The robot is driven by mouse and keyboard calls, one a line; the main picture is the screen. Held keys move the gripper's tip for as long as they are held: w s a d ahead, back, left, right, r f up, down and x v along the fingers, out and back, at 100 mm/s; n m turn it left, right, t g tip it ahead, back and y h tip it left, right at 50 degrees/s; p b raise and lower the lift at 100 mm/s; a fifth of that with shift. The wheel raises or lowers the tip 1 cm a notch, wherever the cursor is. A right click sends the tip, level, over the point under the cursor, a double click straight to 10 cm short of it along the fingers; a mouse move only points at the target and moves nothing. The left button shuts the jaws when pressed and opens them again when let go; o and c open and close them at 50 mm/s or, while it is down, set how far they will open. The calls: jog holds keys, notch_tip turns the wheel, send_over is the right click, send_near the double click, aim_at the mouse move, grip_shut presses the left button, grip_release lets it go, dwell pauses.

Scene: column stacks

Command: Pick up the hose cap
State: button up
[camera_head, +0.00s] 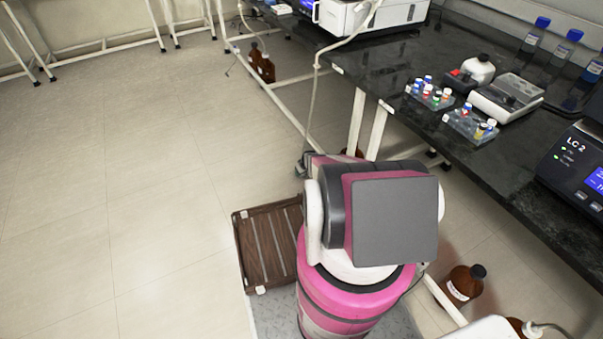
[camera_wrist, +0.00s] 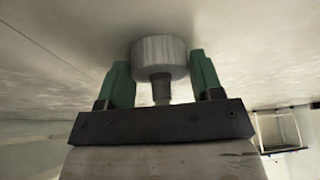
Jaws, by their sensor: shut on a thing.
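The hose cap (camera_wrist: 160,50) shows in the wrist view as a pale grey, ribbed round cap with a narrower dark stem. My gripper (camera_wrist: 161,76) has a green finger on each side of it and is shut on it. The lower end of the stem runs down behind the dark gripper body. The head view shows neither the cap nor the gripper fingers; my pink and grey arm fills its lower middle and hides what lies behind.
A black bench (camera_head: 385,62) runs along the right with vial racks, bottles and instruments. A slatted brown wooden thing (camera_head: 270,247) lies on the floor left of my arm. Brown bottles (camera_head: 466,282) stand under the bench. A pale hose (camera_head: 316,90) hangs down. The left floor is clear.

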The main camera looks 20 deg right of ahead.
jog(key=shift+r, duration=0.15)
notch_tip(320, 180, up, 4)
jog(key=shift+s+f, duration=0.1)
jog(key=s+a+r, duration=0.1)
jog(key=a+r, duration=0.6)
jog(key=a, duration=0.4)
jog(key=shift+s+a, duration=0.25)
jog(key=shift+s, duration=0.1)
jog(key=shift+r, duration=0.1)
